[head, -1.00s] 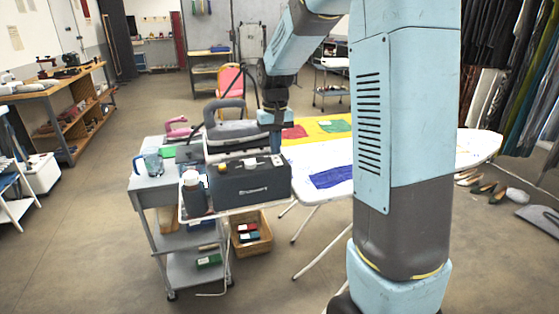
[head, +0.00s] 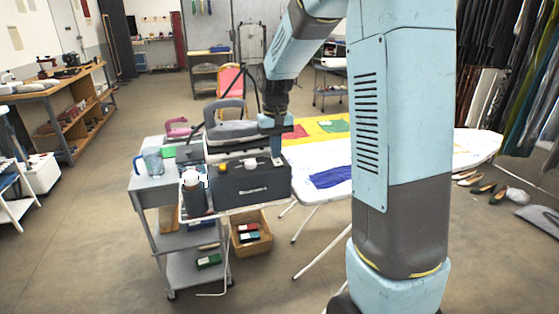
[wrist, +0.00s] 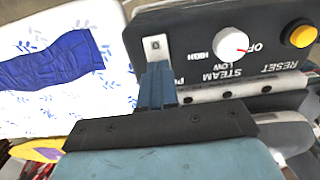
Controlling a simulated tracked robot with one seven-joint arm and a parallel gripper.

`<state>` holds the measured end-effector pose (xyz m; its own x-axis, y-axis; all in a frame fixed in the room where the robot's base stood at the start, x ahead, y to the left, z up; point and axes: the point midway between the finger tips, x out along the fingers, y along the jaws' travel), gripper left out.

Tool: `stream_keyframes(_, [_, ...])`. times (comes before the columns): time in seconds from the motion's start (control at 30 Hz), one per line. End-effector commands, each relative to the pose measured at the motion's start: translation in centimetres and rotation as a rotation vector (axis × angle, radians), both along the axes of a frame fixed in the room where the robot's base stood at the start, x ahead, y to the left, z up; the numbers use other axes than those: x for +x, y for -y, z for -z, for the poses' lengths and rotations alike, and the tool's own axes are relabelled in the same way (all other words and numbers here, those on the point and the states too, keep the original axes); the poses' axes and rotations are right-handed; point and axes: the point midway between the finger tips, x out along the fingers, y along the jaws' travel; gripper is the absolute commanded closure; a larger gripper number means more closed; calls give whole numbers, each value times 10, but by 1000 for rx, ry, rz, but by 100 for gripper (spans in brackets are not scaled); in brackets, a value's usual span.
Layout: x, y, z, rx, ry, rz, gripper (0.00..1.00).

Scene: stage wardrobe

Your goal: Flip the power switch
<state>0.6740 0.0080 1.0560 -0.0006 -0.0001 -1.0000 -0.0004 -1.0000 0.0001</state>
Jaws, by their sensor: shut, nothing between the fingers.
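The power switch (wrist: 157,47) is a small white piece with a dark mark, at the left end of the dark steam station's panel (wrist: 200,42) in the wrist view. The lettering beside it is mostly hidden by my fingers; a "P" shows. My gripper (wrist: 156,72) is shut and empty, its fingertips right by the switch's lower edge; I cannot tell whether they touch. In the head view the steam station (head: 250,187) stands on the cart, with my gripper (head: 277,160) at its top right end. The switch is not clear there.
A white steam knob (wrist: 231,43) and a yellow reset button (wrist: 299,35) sit on the same panel. A grey iron (head: 230,128) rests on top of the station. An ironing board (head: 320,165) lies close behind.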

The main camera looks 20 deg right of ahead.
Motion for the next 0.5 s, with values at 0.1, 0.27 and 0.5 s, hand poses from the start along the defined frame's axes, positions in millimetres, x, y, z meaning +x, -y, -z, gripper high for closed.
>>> stream_keyframes(0.1, [0,0,2,0,0,0,100])
stream_keyframes(0.27, [0,0,4,0,0,0,100])
stream_keyframes(0.5, [0,0,-5,0,2,0,100])
